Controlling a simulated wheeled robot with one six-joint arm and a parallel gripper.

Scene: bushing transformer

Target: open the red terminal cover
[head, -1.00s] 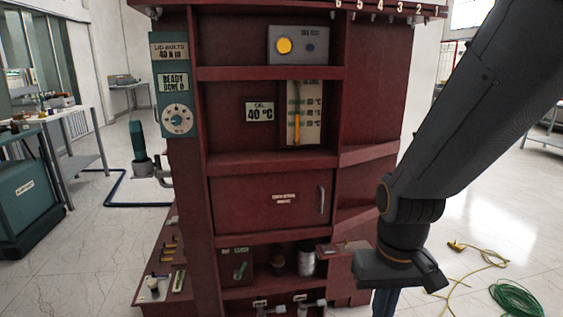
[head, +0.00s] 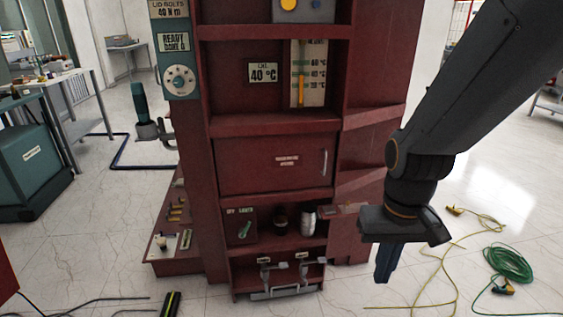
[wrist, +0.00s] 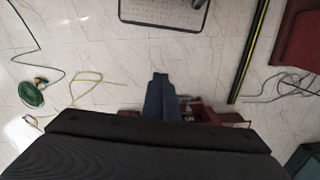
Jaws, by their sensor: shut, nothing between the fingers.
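A closed red cover panel (head: 250,167) with a small, hard-to-read label sits in the middle of the dark red cabinet in the head view. It has an upright metal handle (head: 323,162) at its right edge. My gripper (head: 384,279) points down in open air to the right of the cabinet's lower part. It is lower than the panel and apart from the handle. In the wrist view my gripper's fingers (wrist: 160,77) are together over the floor with nothing between them. The panel cannot be made out in the wrist view.
Shelves with small parts and a lower drawer frame (head: 285,291) lie below the panel. A small red ledge (head: 342,209) sticks out between cabinet and arm. A green hose coil (head: 508,262) and yellow cable (head: 455,240) lie on the right floor. A teal pump (head: 142,110) stands left.

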